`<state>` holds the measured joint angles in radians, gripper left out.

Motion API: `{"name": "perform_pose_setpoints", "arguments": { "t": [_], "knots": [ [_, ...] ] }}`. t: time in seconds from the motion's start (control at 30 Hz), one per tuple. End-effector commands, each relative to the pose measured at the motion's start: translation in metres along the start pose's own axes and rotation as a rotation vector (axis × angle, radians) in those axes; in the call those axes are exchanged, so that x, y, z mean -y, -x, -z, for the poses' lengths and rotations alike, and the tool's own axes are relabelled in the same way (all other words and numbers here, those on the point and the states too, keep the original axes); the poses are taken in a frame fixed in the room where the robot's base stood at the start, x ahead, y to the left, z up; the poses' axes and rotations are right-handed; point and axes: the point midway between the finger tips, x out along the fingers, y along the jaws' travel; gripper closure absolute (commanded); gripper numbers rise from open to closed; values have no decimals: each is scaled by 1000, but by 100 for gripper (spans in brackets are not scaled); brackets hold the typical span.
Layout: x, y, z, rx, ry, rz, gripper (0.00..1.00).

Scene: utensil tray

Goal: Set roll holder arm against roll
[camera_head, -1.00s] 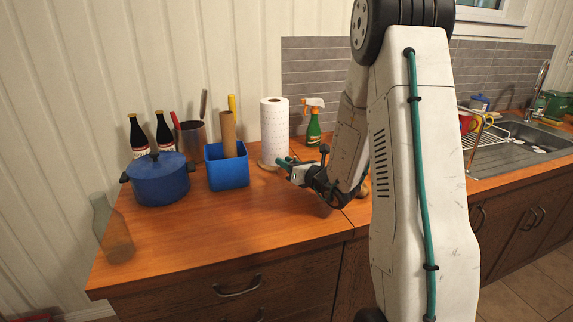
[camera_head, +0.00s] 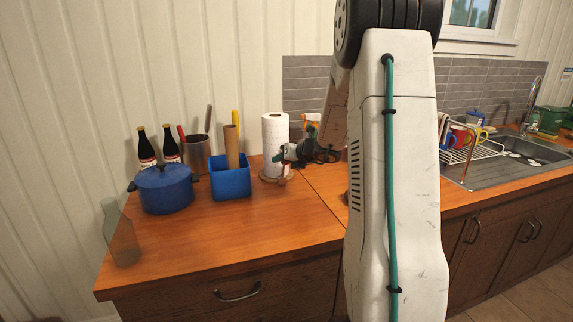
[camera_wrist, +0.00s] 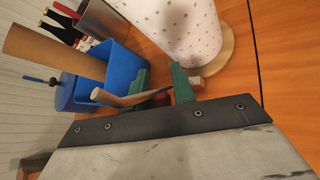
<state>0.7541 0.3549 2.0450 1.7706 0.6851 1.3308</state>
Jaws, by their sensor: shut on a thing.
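The white dotted paper roll (camera_head: 275,138) stands upright on its round wooden base (camera_head: 264,178). The roll (camera_wrist: 178,28) and the base rim (camera_wrist: 226,55) also show in the wrist view. My gripper (camera_head: 283,156) is at the roll's right front side. In the wrist view its green fingers (camera_wrist: 163,88) are shut on the wooden roll holder arm (camera_wrist: 122,100), whose bent end sticks out to the left. The fingers hide part of the holder arm. I cannot tell whether the holder arm touches the roll.
A blue square bin (camera_head: 230,182) with a cardboard tube (camera_head: 232,146) stands left of the roll. A blue pot (camera_head: 165,190), bottles and a utensil can (camera_head: 197,153) are further left. A spray bottle (camera_head: 311,124) is behind my arm.

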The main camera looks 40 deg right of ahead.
Motion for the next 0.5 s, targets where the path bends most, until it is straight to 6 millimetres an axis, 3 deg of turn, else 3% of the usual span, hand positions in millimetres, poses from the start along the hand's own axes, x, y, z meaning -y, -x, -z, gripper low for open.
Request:
{"name": "perform_pose_setpoints", "arguments": {
  "t": [0.1,0.5],
  "knots": [
    [-8,-9,-1,-7,5,-17,100],
    [-5,-15,-7,-7,2,-14,100]
  ]
}}
